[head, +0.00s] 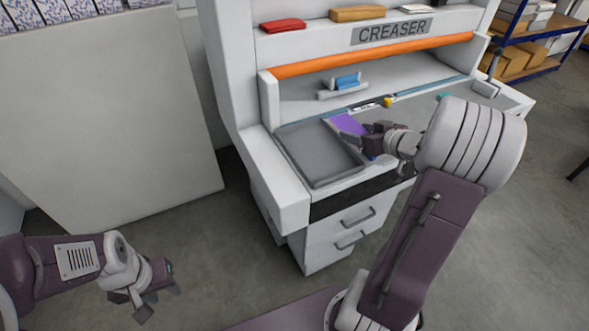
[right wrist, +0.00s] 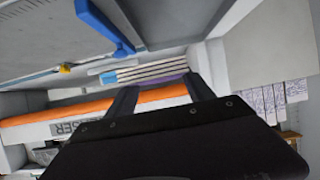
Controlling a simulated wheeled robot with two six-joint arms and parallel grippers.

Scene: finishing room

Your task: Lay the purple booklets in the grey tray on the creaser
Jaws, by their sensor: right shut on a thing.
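The grey tray (head: 318,157) lies on the left of the creaser's bed, and its visible floor is bare. A purple booklet (head: 346,124) is at my right gripper (head: 363,137), over the tray's back right part. In the right wrist view, striped pale edges with a purple strip (right wrist: 160,81) show between the two fingers of my right gripper (right wrist: 161,93), which is shut on the booklet. I cannot tell how many booklets are held or whether they touch the tray. My left gripper (head: 150,296) is open and empty, low over the floor.
The creaser (head: 391,30) has an orange bar (head: 375,55) above its bed. A blue item in a small holder (head: 346,84) stands behind the tray. A pale panel (head: 100,115) is at left, shelves with boxes (head: 540,55) at right. Grey floor is clear in front.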

